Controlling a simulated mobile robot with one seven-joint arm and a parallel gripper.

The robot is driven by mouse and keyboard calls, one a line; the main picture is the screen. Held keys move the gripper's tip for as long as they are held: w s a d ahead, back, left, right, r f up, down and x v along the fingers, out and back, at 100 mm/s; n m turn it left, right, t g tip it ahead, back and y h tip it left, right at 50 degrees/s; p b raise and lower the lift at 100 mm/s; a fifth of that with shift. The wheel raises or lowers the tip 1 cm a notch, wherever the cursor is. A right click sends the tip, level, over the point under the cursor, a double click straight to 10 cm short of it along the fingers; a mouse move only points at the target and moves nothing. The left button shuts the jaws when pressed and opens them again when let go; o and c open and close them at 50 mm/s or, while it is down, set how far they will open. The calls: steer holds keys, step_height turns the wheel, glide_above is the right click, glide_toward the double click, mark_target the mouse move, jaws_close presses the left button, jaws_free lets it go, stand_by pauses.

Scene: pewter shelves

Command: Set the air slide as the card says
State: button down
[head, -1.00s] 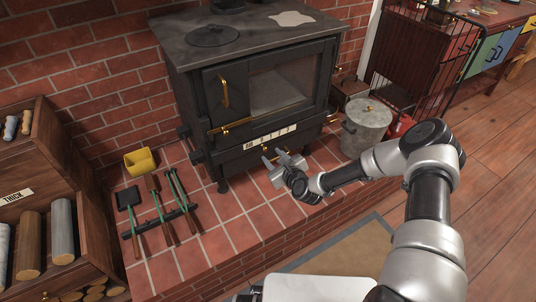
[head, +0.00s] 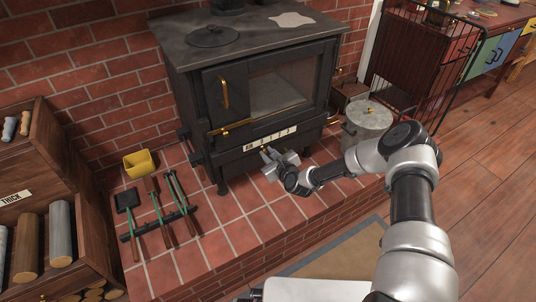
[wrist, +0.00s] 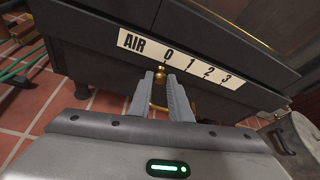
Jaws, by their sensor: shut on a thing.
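The black stove (head: 262,90) stands on the brick hearth. On its lower front is a white air scale (head: 270,139), marked AIR, 0, 1, 2, 3; it reads clearly in the wrist view (wrist: 180,60). The brass air slide knob (wrist: 161,73) sits just below the 0 mark. My gripper (wrist: 160,80) is shut on this knob, its fingers reaching up from below. In the head view my gripper (head: 266,151) is at the stove's lower front, under the scale. I cannot make out an instruction card.
A log rack (head: 85,215) labelled THICK stands at far left. A lidded metal bin (head: 368,120) and a black guard (head: 425,60) are at right. The hearth's front tiles are clear.

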mark_target(271, 145)
steer(key=shift+w+d+f+b, duration=0.15)
steer(key=shift+d+b, duration=0.1)
steer(key=shift+b, duration=0.1)
steer(key=w+d+b, duration=0.2)
steer(key=d, duration=0.1)
steer(key=shift+b, duration=0.3)
steer(key=c, duration=1.6)
jaws_free()
steer(key=shift+r, duration=0.2)
steer(key=p+v, duration=0.3)
steer(key=v, duration=1.4)
steer(key=shift+s, duration=0.25)
